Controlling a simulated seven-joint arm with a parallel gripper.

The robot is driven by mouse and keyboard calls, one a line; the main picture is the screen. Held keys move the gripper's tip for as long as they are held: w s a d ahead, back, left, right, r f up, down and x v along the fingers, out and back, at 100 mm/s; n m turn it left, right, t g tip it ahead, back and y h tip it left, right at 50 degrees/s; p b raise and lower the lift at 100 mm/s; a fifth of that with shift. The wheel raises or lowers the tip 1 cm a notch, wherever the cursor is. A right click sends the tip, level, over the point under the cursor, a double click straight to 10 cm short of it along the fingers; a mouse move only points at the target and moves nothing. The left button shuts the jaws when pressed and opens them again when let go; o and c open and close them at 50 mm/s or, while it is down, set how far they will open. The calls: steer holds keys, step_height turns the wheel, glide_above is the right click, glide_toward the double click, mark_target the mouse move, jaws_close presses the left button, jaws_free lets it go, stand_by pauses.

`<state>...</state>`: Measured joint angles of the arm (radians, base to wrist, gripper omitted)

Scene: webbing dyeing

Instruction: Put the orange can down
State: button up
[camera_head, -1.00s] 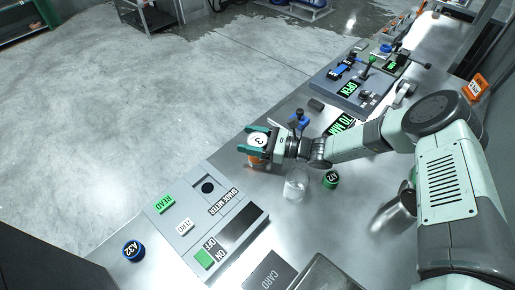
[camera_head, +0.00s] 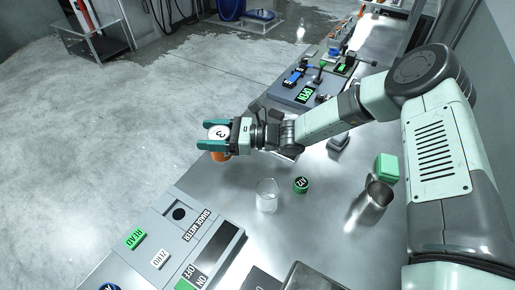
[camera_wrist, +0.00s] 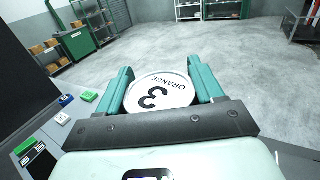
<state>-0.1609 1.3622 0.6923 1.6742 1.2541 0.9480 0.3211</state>
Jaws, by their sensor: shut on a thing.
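The orange can (camera_head: 220,154) has a white lid marked 3, and the lid reads ORANGE in the wrist view (camera_wrist: 160,93). My gripper (camera_head: 217,136) is shut on the can, with one green finger on each side of it. The can is upright at the far-left edge of the metal bench (camera_head: 330,205). I cannot tell whether its base touches the bench. The can's lower part is hidden in the wrist view.
A clear glass beaker (camera_head: 267,196) and a green-lidded can (camera_head: 301,185) stand nearby. The shade meter (camera_head: 170,240) lies toward the front left. A metal jug (camera_head: 372,203) and a green block (camera_head: 387,167) stand at right. The bench's far-left edge drops to the floor.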

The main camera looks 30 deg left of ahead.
steer(key=w+d+m+t+y, duration=0.1)
steer(key=w+d+t, duration=0.1)
steer(key=w+d, duration=0.95)
steer(key=w+d+m+t+y, duration=0.1)
steer(key=w+d, duration=0.7)
steer(key=d, duration=0.6)
steer(key=f, duration=0.9)
steer(key=shift+d+f, duration=0.2)
steer(key=shift+f, duration=0.15)
steer(key=o, duration=1.3)
